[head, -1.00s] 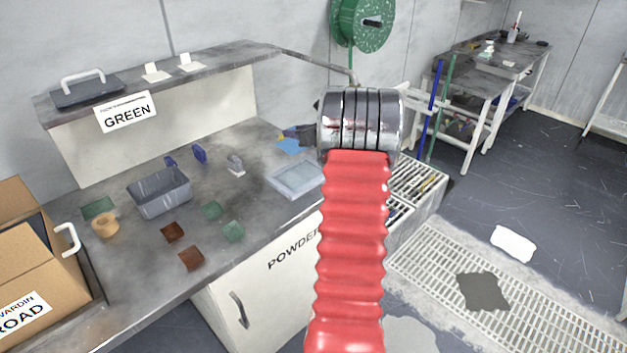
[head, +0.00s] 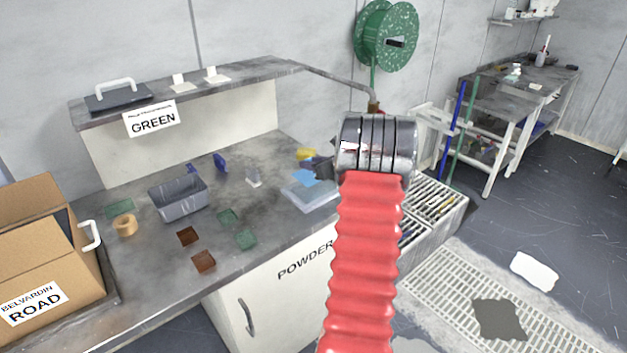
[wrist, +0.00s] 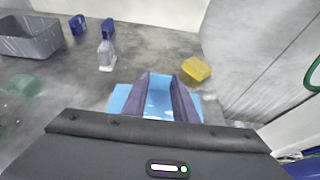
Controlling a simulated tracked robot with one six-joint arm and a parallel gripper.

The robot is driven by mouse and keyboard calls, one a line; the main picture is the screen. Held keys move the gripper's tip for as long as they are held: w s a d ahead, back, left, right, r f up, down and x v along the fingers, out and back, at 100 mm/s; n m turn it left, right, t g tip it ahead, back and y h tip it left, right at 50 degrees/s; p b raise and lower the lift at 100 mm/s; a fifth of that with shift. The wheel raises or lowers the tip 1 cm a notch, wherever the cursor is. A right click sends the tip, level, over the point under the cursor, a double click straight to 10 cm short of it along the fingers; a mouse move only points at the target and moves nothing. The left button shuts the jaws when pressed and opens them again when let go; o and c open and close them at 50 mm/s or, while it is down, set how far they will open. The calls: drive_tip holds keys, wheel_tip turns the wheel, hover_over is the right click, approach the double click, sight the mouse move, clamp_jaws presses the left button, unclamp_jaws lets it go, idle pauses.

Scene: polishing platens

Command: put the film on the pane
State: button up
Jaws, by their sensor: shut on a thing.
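The blue film (head: 303,178) is held by my gripper (head: 322,168) over the pane. The pane (head: 318,200) is a pale, clear, flat square near the bench's front edge, partly hidden by the film and my arm. In the wrist view, the two dark fingers of my gripper (wrist: 166,90) are shut on the film (wrist: 120,98), which shows between and on both sides of them. I cannot tell whether the film touches the pane.
A yellow block (head: 306,154) lies just behind the film. A grey and white upright item (head: 253,177), a grey bin (head: 178,200) and green and brown squares (head: 204,261) lie to the left. A cardboard box (head: 45,250) stands at the far left.

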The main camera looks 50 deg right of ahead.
sight(312, 177)
drive_tip(key=shift+f, duration=1.2)
drive_tip(key=shift+f, duration=1.85)
drive_tip(key=shift+f, duration=0.1)
drive_tip(key=o, duration=1)
drive_tip(key=shift+s+r, duration=0.15)
drive_tip(key=shift+r, duration=0.05)
drive_tip(key=v, duration=1.1)
drive_tip(key=shift+s+a, duration=0.1)
drive_tip(key=shift+s, duration=0.3)
